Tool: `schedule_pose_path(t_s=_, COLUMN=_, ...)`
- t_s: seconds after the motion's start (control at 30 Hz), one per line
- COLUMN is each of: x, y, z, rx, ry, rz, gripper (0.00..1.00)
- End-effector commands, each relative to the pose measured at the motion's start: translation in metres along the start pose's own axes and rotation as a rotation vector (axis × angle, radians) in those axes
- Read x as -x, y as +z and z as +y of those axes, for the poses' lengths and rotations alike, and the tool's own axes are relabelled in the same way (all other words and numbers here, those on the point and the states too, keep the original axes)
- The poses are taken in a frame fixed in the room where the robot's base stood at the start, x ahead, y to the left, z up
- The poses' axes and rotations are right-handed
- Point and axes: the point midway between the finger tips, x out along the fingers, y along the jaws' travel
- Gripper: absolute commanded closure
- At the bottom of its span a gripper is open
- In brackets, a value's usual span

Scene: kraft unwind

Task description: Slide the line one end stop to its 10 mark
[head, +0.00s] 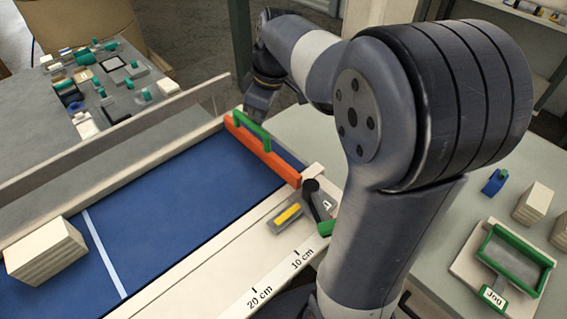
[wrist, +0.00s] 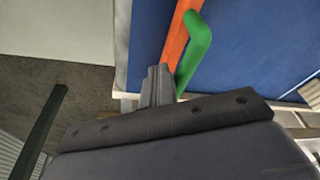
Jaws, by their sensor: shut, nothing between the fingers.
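The line one end stop is an orange bar (head: 262,152) with a green handle (head: 252,131), lying across the blue belt (head: 180,190) near its far end. Its near end is by a black knob (head: 311,187) on the rail, beyond the 10 cm mark (head: 302,259); the 20 cm mark (head: 259,297) is further toward me. My gripper (head: 256,108) is shut and empty at the far side of the bar, close to the handle. In the wrist view its fingers (wrist: 157,82) are beside the orange bar (wrist: 176,35) and green handle (wrist: 195,50); I cannot tell whether they touch.
A stack of pale boards (head: 46,252) sits on the belt at left, past a white line (head: 104,252). A yellow-marked block (head: 287,214) is on the rail. A green-rimmed tray (head: 513,257) stands on the right table. The belt between stop and boards is clear.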

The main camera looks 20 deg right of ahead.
Motion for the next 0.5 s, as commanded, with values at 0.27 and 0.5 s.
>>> schedule_pose_path(t_s=0.27, x=-0.0011, y=-0.0028, z=-0.0056, rx=0.002, ry=-0.002, rz=0.000, gripper=1.00)
schedule_pose_path(t_s=0.5, x=-0.0017, y=-0.0052, z=-0.0096, rx=0.001, ry=-0.002, rz=0.000, gripper=1.00)
